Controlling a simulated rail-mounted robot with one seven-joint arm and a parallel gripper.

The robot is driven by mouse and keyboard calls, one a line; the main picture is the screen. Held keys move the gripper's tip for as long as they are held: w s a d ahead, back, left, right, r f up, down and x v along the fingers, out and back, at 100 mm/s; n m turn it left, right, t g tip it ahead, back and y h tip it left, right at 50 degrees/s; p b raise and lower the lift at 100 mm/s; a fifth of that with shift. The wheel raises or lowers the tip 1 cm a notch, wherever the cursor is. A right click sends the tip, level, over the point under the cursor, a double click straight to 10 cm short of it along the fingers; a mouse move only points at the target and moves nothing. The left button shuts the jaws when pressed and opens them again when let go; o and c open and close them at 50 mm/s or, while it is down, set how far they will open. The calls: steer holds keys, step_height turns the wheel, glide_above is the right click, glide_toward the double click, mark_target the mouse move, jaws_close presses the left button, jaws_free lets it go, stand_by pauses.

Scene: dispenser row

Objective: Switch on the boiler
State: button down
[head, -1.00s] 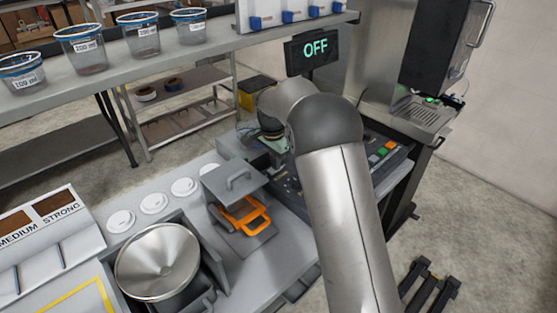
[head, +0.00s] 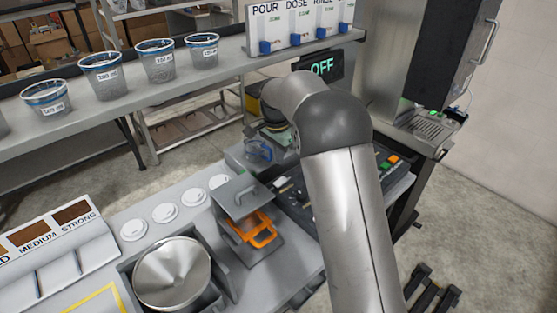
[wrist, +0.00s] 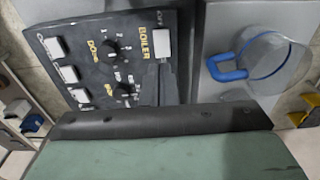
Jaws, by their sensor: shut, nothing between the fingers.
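The control panel (wrist: 85,50) is dark, with the word BOILER beside a white rocker switch (wrist: 162,43) in the wrist view. In the head view the panel (head: 298,195) is partly covered by my arm. The display (head: 322,66) above it reads OFF in green, its left part hidden by my arm. My gripper (wrist: 162,68) is shut and empty, with its dark fingertips just below the white switch in the picture. I cannot tell whether they touch it. In the head view my gripper is hidden behind my arm.
Dials (wrist: 111,47) and more white switches (wrist: 67,73) lie left of the fingers. A clear vessel with a blue handle (wrist: 228,72) stands to the right. A metal funnel (head: 173,272) and an orange handle (head: 262,232) are on the counter. Cups (head: 155,62) line the shelf.

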mark_target(284, 179)
steer(key=shift+r, duration=0.75)
steer(key=b, duration=0.6)
steer(key=shift+w+d+r+t+h+b, duration=0.1)
steer(key=shift+w+r+t+h+b, duration=0.05)
steer(key=shift+w+t+h+b, duration=0.2)
steer(key=f, duration=0.3)
steer(key=f+p, duration=0.1)
steer(key=f, duration=0.2)
steer(key=d+f, duration=0.1)
steer(key=f, duration=0.3)
steer(key=shift+w+p, duration=0.35)
